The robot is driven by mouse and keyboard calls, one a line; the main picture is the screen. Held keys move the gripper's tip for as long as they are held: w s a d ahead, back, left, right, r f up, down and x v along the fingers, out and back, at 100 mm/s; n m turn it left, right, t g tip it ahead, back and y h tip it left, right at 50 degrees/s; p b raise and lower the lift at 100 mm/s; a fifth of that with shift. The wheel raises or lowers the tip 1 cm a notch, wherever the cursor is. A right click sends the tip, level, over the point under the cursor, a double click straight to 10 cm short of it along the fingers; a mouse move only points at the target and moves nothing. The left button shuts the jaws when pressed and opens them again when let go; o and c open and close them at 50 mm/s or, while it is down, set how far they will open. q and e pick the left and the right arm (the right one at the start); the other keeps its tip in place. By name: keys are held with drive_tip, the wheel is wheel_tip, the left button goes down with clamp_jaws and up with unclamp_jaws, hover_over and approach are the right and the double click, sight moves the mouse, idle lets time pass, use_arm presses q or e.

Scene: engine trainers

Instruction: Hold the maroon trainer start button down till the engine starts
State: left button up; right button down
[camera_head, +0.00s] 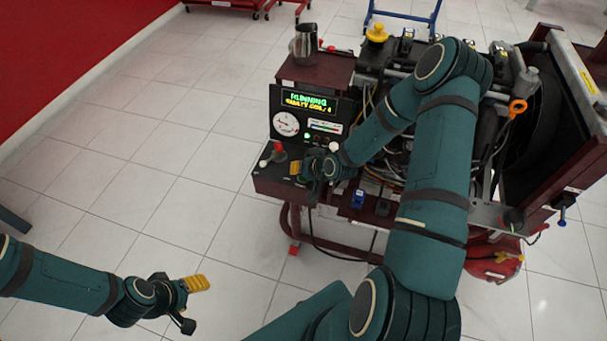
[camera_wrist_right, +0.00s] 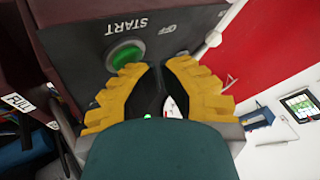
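The maroon trainer's control box (camera_head: 268,183) is at the middle of the head view. Its display (camera_head: 305,101) reads RUNNING in green, with a yellow line below. In the right wrist view, a round green button (camera_wrist_right: 126,56) in a metal ring sits beside the upside-down word START. My right gripper (camera_wrist_right: 160,66) has its yellow fingertips drawn close together, with nothing seen held. Its left finger overlaps the button's lower edge in view; I cannot tell contact or whether the button is pressed. My left gripper (camera_head: 193,303) is open and empty over the floor at lower left.
A metal jug (camera_head: 304,44) stands on top of the trainer's console. A red knob (camera_head: 279,149) rises from the control box. The engine (camera_head: 500,70) and its frame fill the right. Tiled floor (camera_head: 150,150) is clear to the left.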

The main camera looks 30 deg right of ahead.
drive_tip(key=shift+r+p, duration=0.6)
drive_tip(key=shift+r, duration=0.35)
wheel_tip(320, 180, up, 5)
drive_tip(key=p, duration=0.3)
idle(0.3)
